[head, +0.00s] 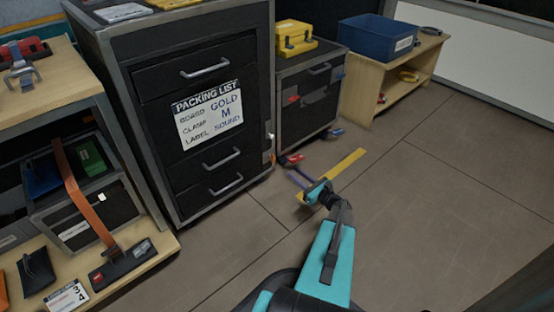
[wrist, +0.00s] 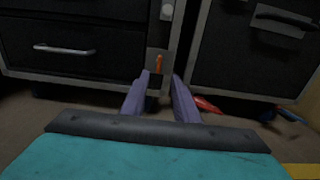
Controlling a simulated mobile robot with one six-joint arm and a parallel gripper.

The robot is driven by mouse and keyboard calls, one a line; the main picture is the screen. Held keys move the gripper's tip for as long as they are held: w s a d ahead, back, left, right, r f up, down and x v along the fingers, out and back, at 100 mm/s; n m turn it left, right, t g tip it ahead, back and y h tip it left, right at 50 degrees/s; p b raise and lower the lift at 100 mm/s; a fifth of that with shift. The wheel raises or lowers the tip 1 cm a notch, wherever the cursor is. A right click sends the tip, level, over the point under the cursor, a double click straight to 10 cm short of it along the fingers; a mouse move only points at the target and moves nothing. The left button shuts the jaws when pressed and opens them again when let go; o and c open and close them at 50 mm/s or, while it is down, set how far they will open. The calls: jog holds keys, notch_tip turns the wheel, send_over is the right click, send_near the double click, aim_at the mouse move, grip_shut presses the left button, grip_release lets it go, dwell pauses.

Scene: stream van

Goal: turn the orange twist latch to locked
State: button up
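The orange twist latch (wrist: 159,64) shows in the wrist view as a small upright orange handle on a grey plate, low on the right edge post of the dark drawer cabinet. In the head view only its small brownish plate (head: 267,158) can be made out. My gripper (wrist: 161,77) has two purple fingers that stand apart with nothing between them. They point at the cabinet, and the latch appears in line with the gap between the tips. Contact cannot be told. In the head view my gripper (head: 298,179) is low in front of the cabinet's right corner.
A white knob (head: 271,136) sits above the latch plate. The drawer cabinet (head: 163,205) has bar handles and a packing list (head: 208,115). A smaller cabinet (head: 310,92) stands to the right. A yellow strip (head: 345,172) lies on the floor. Floor to the right is clear.

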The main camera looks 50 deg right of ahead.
aim_at(274, 157)
jog(key=w+b, duration=0.1)
jog(key=w, duration=0.3)
jog(key=w+b, duration=0.2)
jog(key=w, duration=0.3)
jog(key=w+d+b, duration=0.1)
jog(key=w, duration=0.3)
jog(key=shift+w, duration=0.3)
jog(key=c, duration=0.6)
jog(key=shift+s+d, duration=0.1)
jog(key=shift+d, duration=0.5)
grip_shut()
jog(key=shift+a, duration=0.45)
